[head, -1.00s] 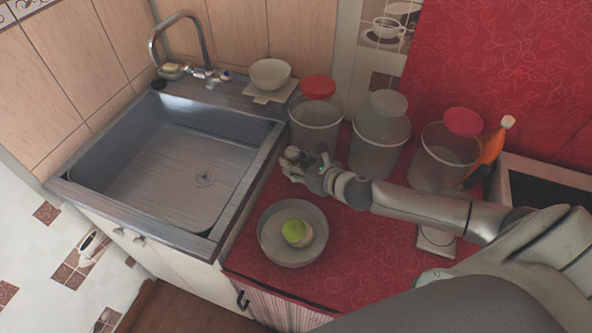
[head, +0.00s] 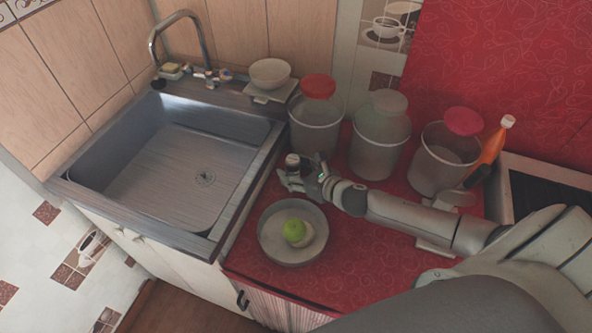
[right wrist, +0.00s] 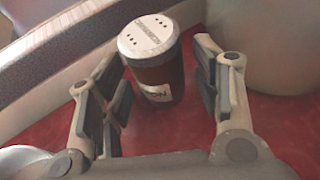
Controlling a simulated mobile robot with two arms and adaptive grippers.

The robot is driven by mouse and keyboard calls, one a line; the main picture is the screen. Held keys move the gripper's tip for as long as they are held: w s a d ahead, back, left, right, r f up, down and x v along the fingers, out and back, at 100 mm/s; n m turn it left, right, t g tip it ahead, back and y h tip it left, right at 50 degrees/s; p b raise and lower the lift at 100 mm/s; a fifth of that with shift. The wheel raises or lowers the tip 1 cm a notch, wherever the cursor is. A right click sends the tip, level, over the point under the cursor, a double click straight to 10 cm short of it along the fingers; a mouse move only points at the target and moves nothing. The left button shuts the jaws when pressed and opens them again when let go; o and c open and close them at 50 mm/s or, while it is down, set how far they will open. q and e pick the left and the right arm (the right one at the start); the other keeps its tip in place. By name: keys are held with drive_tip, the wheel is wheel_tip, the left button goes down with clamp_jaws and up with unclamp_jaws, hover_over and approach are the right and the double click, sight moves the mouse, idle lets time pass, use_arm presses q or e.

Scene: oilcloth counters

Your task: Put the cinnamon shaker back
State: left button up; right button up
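The cinnamon shaker (head: 292,161) is a small dark brown jar with a pale perforated lid. It stands upright on the red counter (head: 350,250) between the sink edge and the jars. It also shows in the right wrist view (right wrist: 165,76), with a white label low on its side. My right gripper (head: 291,178) is at the shaker. Its fingers are apart on either side, with a gap visible between the right finger and the shaker. The shaker's underside is hidden. My left gripper is not in view.
Large jars with a red lid (head: 318,86), a pale lid (head: 389,102) and a crimson lid (head: 463,121) stand behind my right arm. A grey bowl (head: 268,247) holding a green fruit (head: 295,231) is in front. The sink (head: 165,180) lies left. An orange bottle (head: 490,150) stands right.

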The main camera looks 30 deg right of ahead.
drive_tip(key=shift+r, duration=0.15)
drive_tip(key=shift+s+d, duration=0.1)
drive_tip(key=shift+s, duration=0.15)
drive_tip(key=v, duration=0.9)
drive_tip(key=shift+s+r+b, duration=0.1)
drive_tip(key=shift+s+b, duration=0.25)
drive_tip(key=shift+b, duration=0.05)
drive_tip(key=shift+v, duration=0.9)
drive_tip(key=shift+r, duration=0.1)
